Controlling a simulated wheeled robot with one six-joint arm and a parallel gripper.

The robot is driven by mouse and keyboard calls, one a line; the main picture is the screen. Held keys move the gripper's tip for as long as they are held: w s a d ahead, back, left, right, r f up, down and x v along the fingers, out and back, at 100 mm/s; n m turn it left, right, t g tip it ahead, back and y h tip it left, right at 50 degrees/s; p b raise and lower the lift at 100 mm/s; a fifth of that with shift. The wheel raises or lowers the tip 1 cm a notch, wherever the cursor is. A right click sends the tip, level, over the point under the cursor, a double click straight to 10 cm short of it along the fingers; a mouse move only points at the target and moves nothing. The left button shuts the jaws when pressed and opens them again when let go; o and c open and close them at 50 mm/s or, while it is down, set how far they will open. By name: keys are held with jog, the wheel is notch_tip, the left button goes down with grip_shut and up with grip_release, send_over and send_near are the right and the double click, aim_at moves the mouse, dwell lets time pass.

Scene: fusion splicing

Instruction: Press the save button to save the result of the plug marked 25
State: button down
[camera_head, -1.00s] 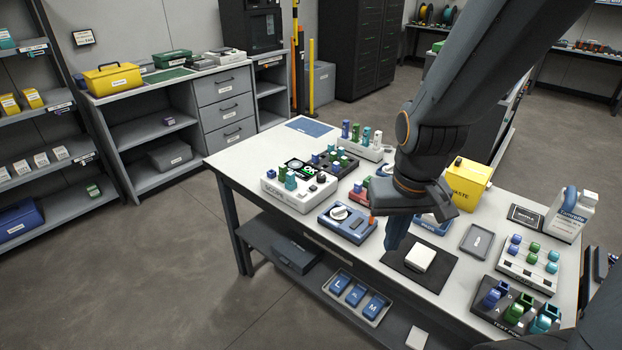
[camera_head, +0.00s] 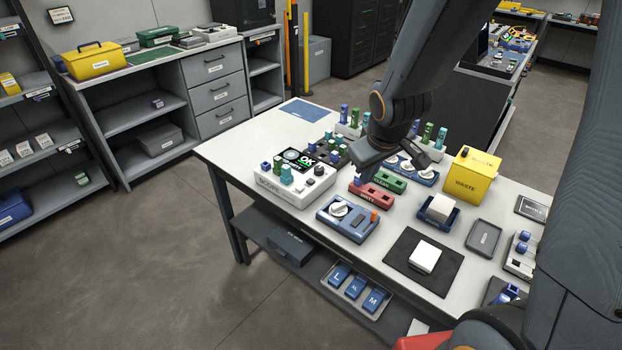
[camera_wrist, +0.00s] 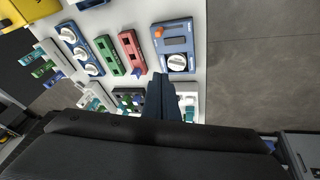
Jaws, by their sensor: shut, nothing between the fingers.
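The white scope (camera_head: 283,190) stands at the left of the table in the head view, with teal and green plugs on it. Its dark screen shows a round image and green "OK" text (camera_head: 308,166). A dark round knob or button (camera_head: 319,169) is at its right; I cannot read its label. The number 25 is not legible on any plug. My gripper (camera_head: 361,179) is shut and empty, pointing down above the table, right of the scope and behind the blue device. In the wrist view my gripper (camera_wrist: 160,78) partly hides the white scope (camera_wrist: 188,101).
The blue device (camera_head: 348,219) with a white dial stands in front of the gripper. Red (camera_head: 372,194) and green blocks are close by. A dark plug rack (camera_head: 330,146) is behind the scope. A yellow waste bin (camera_head: 471,176) and black mat (camera_head: 423,262) are to the right.

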jog(key=w+a+n+t+y, duration=0.1)
jog(key=w+a+n+t, duration=0.1)
jog(key=w+a+n, duration=0.5)
jog(key=n+t+y+p, duration=0.2)
jog(key=y, duration=0.1)
send_over(311, 182)
jog(key=shift+s+d+f, duration=0.15)
jog(key=shift+d+f, duration=0.15)
jog(key=shift+f, duration=0.1)
jog(key=shift+b, duration=0.3)
notch_tip(311, 182, down, 9)
jog(key=b, duration=0.8)
dwell(0.7)
jog(key=shift+f, duration=0.35)
